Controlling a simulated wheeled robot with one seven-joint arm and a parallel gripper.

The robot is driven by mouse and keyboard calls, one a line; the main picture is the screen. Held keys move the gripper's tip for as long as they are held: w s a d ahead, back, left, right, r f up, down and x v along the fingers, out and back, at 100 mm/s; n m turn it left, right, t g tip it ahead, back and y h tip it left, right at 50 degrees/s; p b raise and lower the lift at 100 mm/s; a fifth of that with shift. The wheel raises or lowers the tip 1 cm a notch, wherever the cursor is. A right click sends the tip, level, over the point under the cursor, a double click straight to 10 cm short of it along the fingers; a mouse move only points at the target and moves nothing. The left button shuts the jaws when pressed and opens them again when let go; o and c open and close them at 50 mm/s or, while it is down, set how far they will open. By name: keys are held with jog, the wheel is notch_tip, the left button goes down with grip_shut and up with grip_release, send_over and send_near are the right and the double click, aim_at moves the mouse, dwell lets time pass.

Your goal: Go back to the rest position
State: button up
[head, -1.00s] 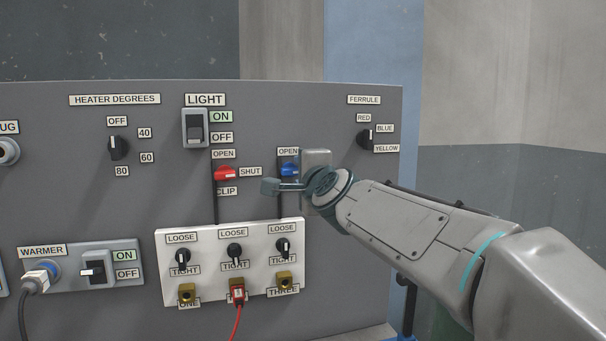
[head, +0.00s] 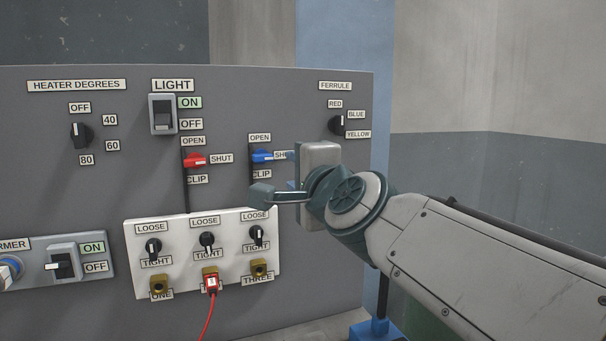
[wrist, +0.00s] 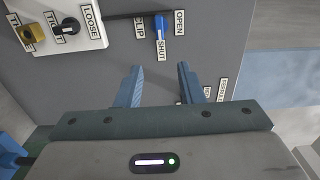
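My gripper (head: 277,194) is in front of the grey panel (head: 100,190), a little below and right of the blue lever. In the wrist view my gripper (wrist: 160,88) has its two fingers apart with nothing between them. The blue lever (head: 262,156) points toward its SHUT label, and it also shows beyond the fingertips in the wrist view (wrist: 159,28). The fingers are apart from it. My wrist hides part of the panel's right side.
The red lever (head: 194,160) is at SHUT. A white block (head: 135,236) below carries three knobs and brass sockets, with a red plug (head: 211,283) and lead in the middle one. A light switch (head: 162,114), heater knob (head: 81,135) and ferrule knob (head: 336,125) are above.

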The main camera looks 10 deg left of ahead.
jog(key=shift+s+d, duration=0.15)
jog(key=shift+s, duration=0.1)
jog(key=s+d+f+n+g+h+p, duration=0.25)
jog(key=d+f+n+p, duration=0.2)
jog(key=d+f, duration=0.25)
jog(key=s+d+f+n+g+h+p, duration=0.1)
jog(key=d+f+n+g+h+p, duration=0.25)
jog(key=d+f+p, duration=0.3)
jog(key=s+d+f+n+g+h+p, duration=0.3)
jog(key=s+d+f+g, duration=0.3)
jog(key=s+d, duration=0.6)
notch_tip(320, 180, down, 2)
jog(key=shift+s+f+h+p, duration=0.15)
jog(key=shift+h+p, duration=0.15)
jog(key=shift+p, duration=0.45)
